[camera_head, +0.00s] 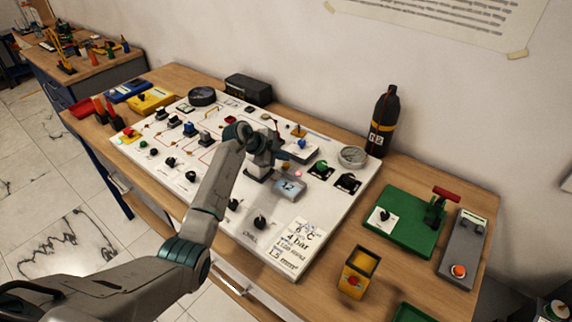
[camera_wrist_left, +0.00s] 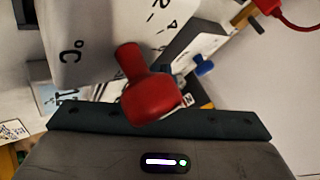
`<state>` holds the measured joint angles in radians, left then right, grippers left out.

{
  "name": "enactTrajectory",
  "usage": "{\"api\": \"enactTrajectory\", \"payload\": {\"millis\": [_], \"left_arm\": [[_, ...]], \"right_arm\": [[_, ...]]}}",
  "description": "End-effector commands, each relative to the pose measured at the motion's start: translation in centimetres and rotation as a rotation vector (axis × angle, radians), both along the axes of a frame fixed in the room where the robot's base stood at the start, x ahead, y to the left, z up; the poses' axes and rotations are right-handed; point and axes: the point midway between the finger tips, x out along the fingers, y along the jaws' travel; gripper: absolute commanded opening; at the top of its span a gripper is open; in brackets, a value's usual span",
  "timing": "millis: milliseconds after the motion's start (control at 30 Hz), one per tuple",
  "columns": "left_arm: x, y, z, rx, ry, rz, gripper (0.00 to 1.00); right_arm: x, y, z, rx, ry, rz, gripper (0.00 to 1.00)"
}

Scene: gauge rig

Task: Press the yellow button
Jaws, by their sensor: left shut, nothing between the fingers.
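The white panel (camera_head: 230,232) lies on the wooden table and carries many knobs, switches and lamps. I cannot clearly single out a yellow button on it; part of the panel is hidden behind my left arm. A small yellow-based red control (camera_head: 129,133) sits at its left edge. My left gripper (camera_head: 262,170) is over the middle of the panel, pointing down, shut and empty. In the left wrist view a red knob-like part (camera_wrist_left: 148,88) shows close in front of the gripper; whether they touch I cannot tell. My right gripper is out of view.
A yellow box (camera_head: 151,100) and a blue one (camera_head: 128,91) stand at the back left. A black bottle (camera_head: 382,122) stands by the wall. A green base with a red lever (camera_head: 412,222), a grey box (camera_head: 463,245) and an open yellow bin (camera_head: 357,275) are at the right.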

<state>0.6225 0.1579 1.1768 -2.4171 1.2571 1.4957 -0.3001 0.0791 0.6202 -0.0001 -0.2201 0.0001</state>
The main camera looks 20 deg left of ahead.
Motion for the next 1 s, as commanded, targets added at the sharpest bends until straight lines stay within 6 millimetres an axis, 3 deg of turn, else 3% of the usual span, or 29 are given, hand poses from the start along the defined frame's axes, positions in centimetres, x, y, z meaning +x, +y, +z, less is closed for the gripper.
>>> {"api": "enactTrajectory", "payload": {"millis": [1000], "left_arm": [[0.0, 0.0, -1.3, 0.000, 0.001, -0.001, 0.00]], "right_arm": [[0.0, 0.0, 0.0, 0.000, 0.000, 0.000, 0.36]]}}
